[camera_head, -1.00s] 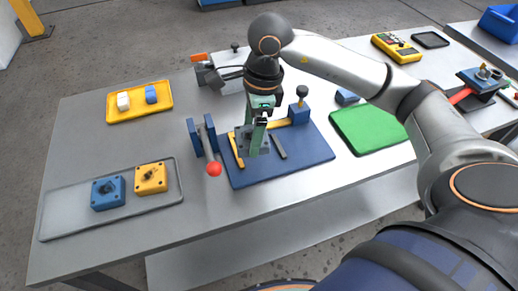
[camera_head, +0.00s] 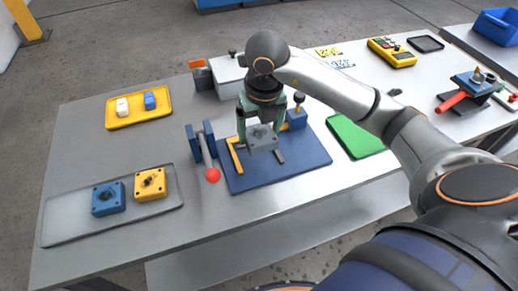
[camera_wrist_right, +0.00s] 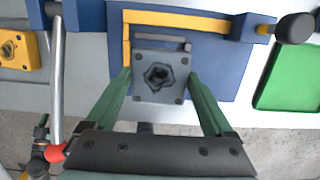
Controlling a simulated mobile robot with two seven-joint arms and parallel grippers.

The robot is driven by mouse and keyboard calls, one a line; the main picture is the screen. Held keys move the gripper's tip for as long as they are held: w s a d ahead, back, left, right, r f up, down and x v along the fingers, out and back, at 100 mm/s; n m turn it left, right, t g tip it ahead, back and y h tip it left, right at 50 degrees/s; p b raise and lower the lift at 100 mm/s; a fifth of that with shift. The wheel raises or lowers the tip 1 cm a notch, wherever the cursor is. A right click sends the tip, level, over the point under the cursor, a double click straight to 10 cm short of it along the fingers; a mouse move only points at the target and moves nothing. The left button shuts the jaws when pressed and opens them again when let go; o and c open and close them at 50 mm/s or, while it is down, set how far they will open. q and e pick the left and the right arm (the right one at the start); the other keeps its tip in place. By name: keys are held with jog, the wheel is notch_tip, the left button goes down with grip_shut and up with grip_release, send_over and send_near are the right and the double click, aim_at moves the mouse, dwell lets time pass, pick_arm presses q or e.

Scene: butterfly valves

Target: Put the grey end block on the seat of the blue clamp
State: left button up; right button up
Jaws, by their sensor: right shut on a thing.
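The grey end block (camera_head: 263,139), a square block with a dark hole and corner holes, is between the green fingers of my right gripper (camera_head: 260,130). It also shows in the right wrist view (camera_wrist_right: 160,77), gripped at its two sides. The blue clamp has a blue base plate (camera_head: 300,165), yellow stop bars (camera_head: 234,155) and a blue post with a dark knob (camera_head: 298,110). The block is over the plate, inside the corner of the yellow bars; I cannot tell whether it touches. The seat beneath is mostly hidden. My left gripper is out of view.
Two upright blue plates (camera_head: 194,143) with a red-ball lever (camera_head: 212,175) stand at the plate's left edge. A tray (camera_head: 70,221) holds a blue and a yellow block. A yellow tray (camera_head: 138,117) is behind it. A green mat (camera_head: 356,140) lies right.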

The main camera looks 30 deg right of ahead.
aim_at(263, 140)
notch_tip(263, 140, down, 6)
dwell(0.4)
jog(key=shift+f, duration=0.1)
jog(key=o, duration=1.6)
jog(key=shift+c, duration=0.2)
jog(key=shift+r, duration=0.25)
jog(key=r, duration=0.4)
jog(key=s+r+p, duration=0.1)
jog(key=r, duration=0.6)
jog(key=shift+s+a+r, duration=0.15)
jog(key=shift+s+r, duration=0.2)
jog(key=shift+s, duration=0.05)
